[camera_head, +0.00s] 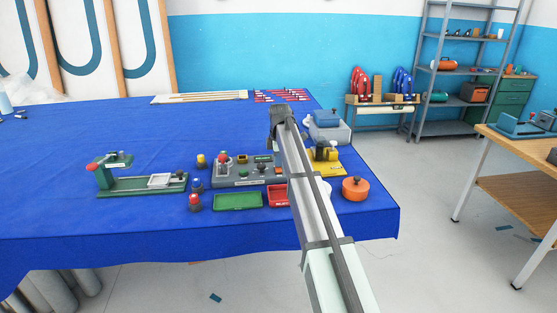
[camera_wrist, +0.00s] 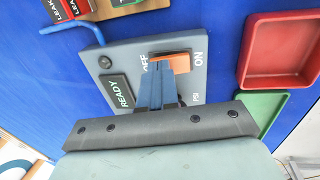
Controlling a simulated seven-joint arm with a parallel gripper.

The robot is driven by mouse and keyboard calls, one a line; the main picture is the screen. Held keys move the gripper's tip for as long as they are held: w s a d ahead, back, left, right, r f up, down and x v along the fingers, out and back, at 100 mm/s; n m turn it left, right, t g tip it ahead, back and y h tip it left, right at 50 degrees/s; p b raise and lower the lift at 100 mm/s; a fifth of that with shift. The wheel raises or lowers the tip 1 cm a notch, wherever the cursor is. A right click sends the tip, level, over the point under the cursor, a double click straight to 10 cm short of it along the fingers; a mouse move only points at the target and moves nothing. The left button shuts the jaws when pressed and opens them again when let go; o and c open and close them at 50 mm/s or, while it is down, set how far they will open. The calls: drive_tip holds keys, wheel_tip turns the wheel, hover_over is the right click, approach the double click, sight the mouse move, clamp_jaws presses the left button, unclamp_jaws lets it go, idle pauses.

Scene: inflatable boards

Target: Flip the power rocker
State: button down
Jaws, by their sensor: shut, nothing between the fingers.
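The orange power rocker (camera_wrist: 178,57) sits on a grey panel between the printed words OFF and ON. My gripper (camera_wrist: 160,68) is shut and empty. Its fingertips overlap the near edge of the rocker in the wrist view; whether they touch it I cannot tell. The fingers hide part of the rocker and some lettering, so its tilt is not clear. A dark READY display (camera_wrist: 117,91) is on the same panel (camera_wrist: 112,58). In the head view the panel (camera_head: 228,182) lies on the blue table, and my arm's dark end is above and behind it; the fingertips are not clear there.
A red tray (camera_wrist: 247,76) and a green tray (camera_wrist: 268,99) lie beside the panel. A blue bent rod (camera_wrist: 70,27) is at its other side. The table's left is mostly clear.

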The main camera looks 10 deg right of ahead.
drive_tip(key=shift+w+f, duration=0.1)
drive_tip(key=shift+f, duration=0.1)
idle(0.3)
drive_tip(key=shift+s, duration=0.85)
drive_tip(key=shift+r, duration=0.15)
wheel_tip(320, 180, up, 14)
drive_tip(key=s, duration=0.2)
drive_tip(key=shift+s, duration=0.2)
drive_tip(key=shift+f, duration=0.2)
